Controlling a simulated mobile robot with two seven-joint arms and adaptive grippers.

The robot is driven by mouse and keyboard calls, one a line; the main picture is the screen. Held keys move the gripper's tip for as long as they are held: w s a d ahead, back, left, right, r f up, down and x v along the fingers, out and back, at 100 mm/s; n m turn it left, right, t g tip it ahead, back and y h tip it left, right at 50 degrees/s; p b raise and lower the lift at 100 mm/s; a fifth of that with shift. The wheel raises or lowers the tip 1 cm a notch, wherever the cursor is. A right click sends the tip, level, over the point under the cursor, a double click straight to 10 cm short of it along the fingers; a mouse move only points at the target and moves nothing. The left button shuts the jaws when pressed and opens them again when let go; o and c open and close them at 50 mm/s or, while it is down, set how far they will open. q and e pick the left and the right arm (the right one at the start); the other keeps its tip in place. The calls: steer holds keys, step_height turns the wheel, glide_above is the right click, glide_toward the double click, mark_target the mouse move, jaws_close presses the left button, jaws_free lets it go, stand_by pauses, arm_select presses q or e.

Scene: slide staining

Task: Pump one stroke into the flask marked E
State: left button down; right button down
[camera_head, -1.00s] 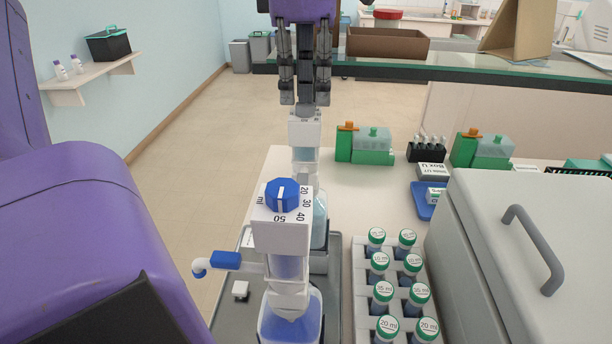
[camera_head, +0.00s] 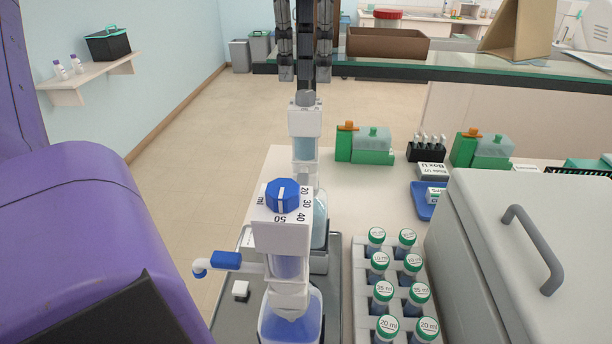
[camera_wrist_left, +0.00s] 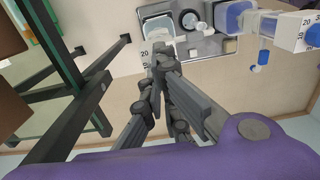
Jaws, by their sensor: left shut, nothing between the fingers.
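The far dispenser (camera_head: 305,122) has a grey knob and a white head, and stands on a bottle of pale blue liquid (camera_head: 320,220). My left gripper (camera_head: 306,84) is shut and empty, just above the grey knob; I cannot tell if it touches it. In the left wrist view its fingertips (camera_wrist_left: 163,50) meet beside the white head. The near dispenser (camera_head: 281,237) has a blue knob, volume marks and a blue-tipped side spout, on a bottle of blue liquid (camera_head: 290,321). No letter E is readable and I cannot identify the marked flask. My right gripper is not in view.
A rack (camera_head: 362,284) of several green-capped bottles stands right of the dispensers. A grey lidded box (camera_head: 480,290) with a handle fills the right. Green holders (camera_head: 372,157) stand further back. A small white block (camera_head: 240,290) lies on the grey tray (camera_head: 228,322).

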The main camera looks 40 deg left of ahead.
arm_select(q)
steer(key=shift+r, duration=2.55)
